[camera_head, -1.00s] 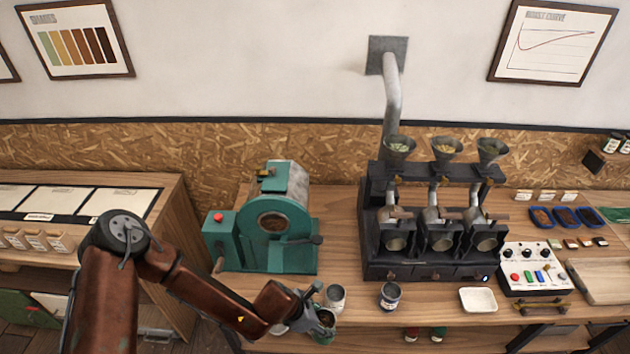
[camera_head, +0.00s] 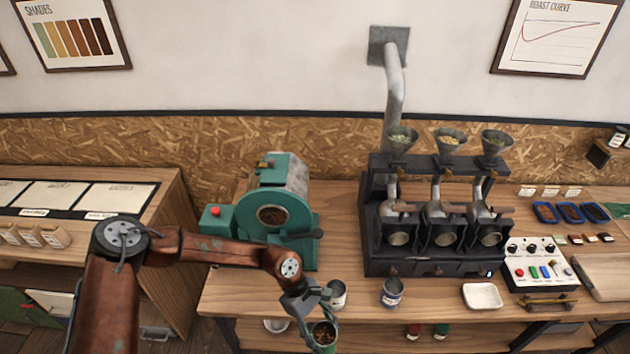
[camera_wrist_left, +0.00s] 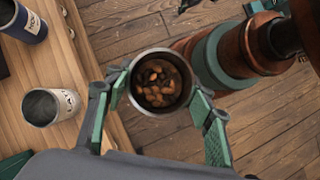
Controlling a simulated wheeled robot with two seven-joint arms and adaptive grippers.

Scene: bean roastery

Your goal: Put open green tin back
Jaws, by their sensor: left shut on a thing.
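My left gripper (camera_head: 320,327) is shut on an open tin (camera_head: 323,321) with brown beans inside. The tin is upright, mouth up, just in front of the table's front edge. In the left wrist view, the tin's rim (camera_wrist_left: 159,52) sits between the two green fingers of the left gripper (camera_wrist_left: 157,92), with wooden floor below it. My right gripper is in no view.
A pale labelled tin (camera_head: 337,299) and a blue-banded tin (camera_head: 392,296) stand near the front edge of the wooden table (camera_head: 430,296). A teal drum roaster (camera_head: 295,215) and a black three-funnel machine (camera_head: 378,255) stand behind. A white dish (camera_head: 482,296) is further right.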

